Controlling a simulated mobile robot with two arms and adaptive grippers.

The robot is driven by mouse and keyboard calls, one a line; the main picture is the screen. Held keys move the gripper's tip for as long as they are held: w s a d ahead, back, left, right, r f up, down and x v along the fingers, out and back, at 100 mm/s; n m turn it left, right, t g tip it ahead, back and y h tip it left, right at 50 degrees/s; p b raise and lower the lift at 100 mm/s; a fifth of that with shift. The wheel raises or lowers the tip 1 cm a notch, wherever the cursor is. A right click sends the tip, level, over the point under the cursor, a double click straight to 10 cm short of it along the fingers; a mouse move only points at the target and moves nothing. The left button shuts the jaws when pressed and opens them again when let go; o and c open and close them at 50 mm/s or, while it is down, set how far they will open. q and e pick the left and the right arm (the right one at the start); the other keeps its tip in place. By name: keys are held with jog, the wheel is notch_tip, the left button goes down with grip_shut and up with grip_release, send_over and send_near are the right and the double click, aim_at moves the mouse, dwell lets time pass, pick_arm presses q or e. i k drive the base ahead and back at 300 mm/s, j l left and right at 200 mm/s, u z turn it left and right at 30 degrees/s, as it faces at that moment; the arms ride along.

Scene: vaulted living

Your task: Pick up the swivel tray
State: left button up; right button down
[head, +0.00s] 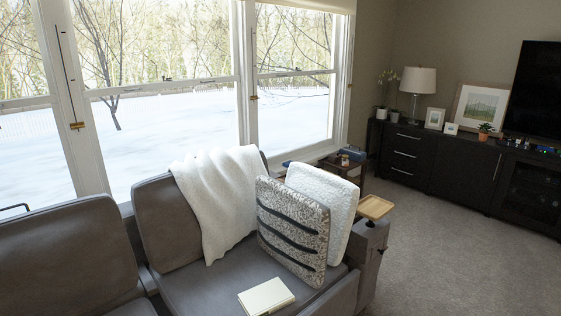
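A small light-wood tray (375,207), which looks like the swivel tray, sits on the right armrest (367,238) of the grey sofa, near the middle right of the head view. It is roughly square with a raised rim and looks empty. Its mount on the armrest is mostly hidden beneath it. Neither of my grippers is in view.
Two cushions, one patterned (292,231) and one white (325,207), lean beside the armrest. A pale book (266,296) lies on the sofa seat. A dark side table (343,170) with items stands behind the armrest. Carpet (450,260) to the right is clear.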

aim_at(373, 208)
jog(key=i+l+z, duration=0.1)
jog(key=i+l, duration=0.65)
